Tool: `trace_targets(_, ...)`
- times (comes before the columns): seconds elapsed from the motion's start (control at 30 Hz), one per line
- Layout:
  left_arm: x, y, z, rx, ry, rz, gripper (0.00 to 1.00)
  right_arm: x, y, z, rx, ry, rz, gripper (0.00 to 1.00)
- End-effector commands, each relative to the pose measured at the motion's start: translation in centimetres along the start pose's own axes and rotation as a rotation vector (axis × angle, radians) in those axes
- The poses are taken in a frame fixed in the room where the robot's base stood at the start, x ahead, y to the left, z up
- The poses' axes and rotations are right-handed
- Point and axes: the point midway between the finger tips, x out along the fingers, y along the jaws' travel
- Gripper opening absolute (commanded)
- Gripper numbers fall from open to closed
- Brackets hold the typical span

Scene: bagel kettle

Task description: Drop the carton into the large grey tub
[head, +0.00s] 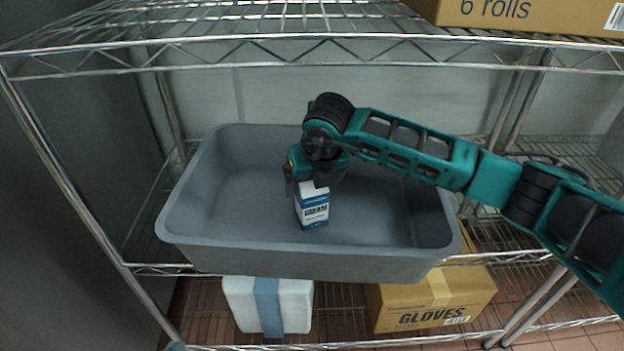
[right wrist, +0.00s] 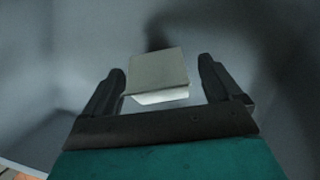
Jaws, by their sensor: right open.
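The large grey tub (head: 310,262) sits on the middle wire shelf, its opening facing up. The carton (head: 313,211), a small white and blue box with dark lettering, is inside the tub's outline below my right gripper (head: 308,185). In the right wrist view the carton's pale top (right wrist: 158,70) shows between the spread fingers of my right gripper (right wrist: 162,75), with a gap on each side. The fingers are open and do not grip it. I cannot tell whether the carton touches the tub floor. My left gripper is not in view.
A wire shelf (head: 250,40) is above the tub, holding a cardboard box (head: 540,15) at the right. Below are a white box with a blue band (head: 240,305) and a GLOVES box (head: 420,300). Metal posts (head: 75,195) stand at the sides.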

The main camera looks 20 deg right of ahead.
Motion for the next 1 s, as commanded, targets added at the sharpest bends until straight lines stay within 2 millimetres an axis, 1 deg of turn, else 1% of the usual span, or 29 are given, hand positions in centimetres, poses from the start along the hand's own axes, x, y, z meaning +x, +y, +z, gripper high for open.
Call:
trace_targets(0.17, 0.0, 0.0, -0.1, -0.001, 0.001, 0.0, 0.0, 0.0, 0.0, 0.0, 0.0, 0.0, 0.0, 0.91)
trace_targets(0.27, -0.2, 0.0, -0.4, -0.002, 0.002, -0.001, 0.0, -0.4, 0.0, 0.2, 0.0, -0.001, 0.0, 0.91)
trace_targets(0.37, -0.7, 0.0, -1.1, -0.002, 0.006, -0.004, 0.0, -1.4, 0.0, 0.7, 0.0, -0.001, 0.0, 0.91)
trace_targets(0.47, -0.9, -0.1, -1.4, -0.003, 0.013, -0.009, 0.0, -3.1, 0.0, 0.7, -0.002, -0.003, 0.002, 0.91)
trace_targets(0.6, -1.2, -0.3, -0.8, -0.006, -0.004, -0.016, 0.0, -5.8, 0.0, 0.7, -0.001, -0.004, 0.001, 0.91)
trace_targets(0.7, -1.3, -0.5, -0.5, -0.007, -0.009, -0.021, 0.0, -7.2, 0.0, 0.6, -0.001, -0.002, 0.001, 0.91)
trace_targets(0.83, -1.4, -0.7, -0.7, -0.005, -0.004, -0.026, 0.0, -8.3, 0.0, 0.5, 0.0, -0.001, 0.001, 0.91)
trace_targets(1.0, -1.3, -0.8, -0.5, -0.002, -0.008, -0.026, 0.0, -8.7, 0.0, 0.5, 0.0, 0.0, 0.0, 0.91)
